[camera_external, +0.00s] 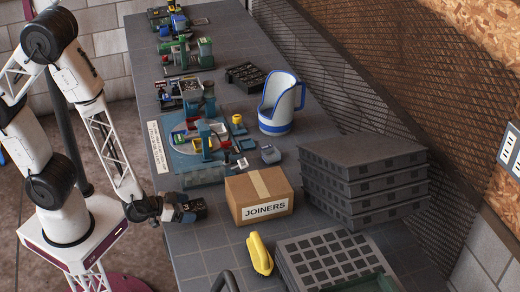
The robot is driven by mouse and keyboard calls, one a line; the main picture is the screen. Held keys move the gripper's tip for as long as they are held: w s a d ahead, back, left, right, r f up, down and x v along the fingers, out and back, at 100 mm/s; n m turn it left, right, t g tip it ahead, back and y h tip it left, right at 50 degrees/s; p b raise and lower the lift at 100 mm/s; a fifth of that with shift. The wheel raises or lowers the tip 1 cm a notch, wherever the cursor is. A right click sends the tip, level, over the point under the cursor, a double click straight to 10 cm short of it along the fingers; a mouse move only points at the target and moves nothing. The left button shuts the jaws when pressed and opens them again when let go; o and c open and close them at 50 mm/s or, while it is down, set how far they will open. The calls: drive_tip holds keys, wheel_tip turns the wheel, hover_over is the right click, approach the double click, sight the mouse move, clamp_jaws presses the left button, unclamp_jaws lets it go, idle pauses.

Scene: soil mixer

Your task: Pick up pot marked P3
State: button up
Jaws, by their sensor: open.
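No label reading P3 can be made out, so I cannot tell which thing is that pot. Several small coloured items, too small to identify, stand on and around a blue mat (185,158) on the grey table (205,240). A small grey-blue block (270,154) sits right of the mat. My gripper (196,210) is open, in front of the mat at the table's left edge and left of the cardboard box. Its fingers are small and dark here, with a faint pale mark by them. I cannot tell whether anything is between them.
A cardboard box marked JOINERS (258,190) stands right of my gripper. A yellow object (259,254) lies in front of it. Stacked dark trays (365,180), a gridded tray (328,258) and a blue-white jug (278,104) occupy the right side. Bare tabletop lies at front left.

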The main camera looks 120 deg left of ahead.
drive_tip(key=c, duration=1)
drive_tip(key=shift+o, duration=0.2)
drive_tip(key=shift+r, duration=0.75)
wheel_tip(320, 180, up, 2)
drive_tip(key=s+d, duration=0.3)
drive_tip(key=s, duration=0.3)
drive_tip(key=s+d+r, duration=0.1)
drive_tip(key=s+d, duration=0.3)
drive_tip(key=s, duration=0.3)
drive_tip(key=shift+s+r, duration=0.25)
drive_tip(key=shift+r, duration=0.05)
drive_tip(key=shift+s+d, duration=0.25)
drive_tip(key=shift+s, duration=0.05)
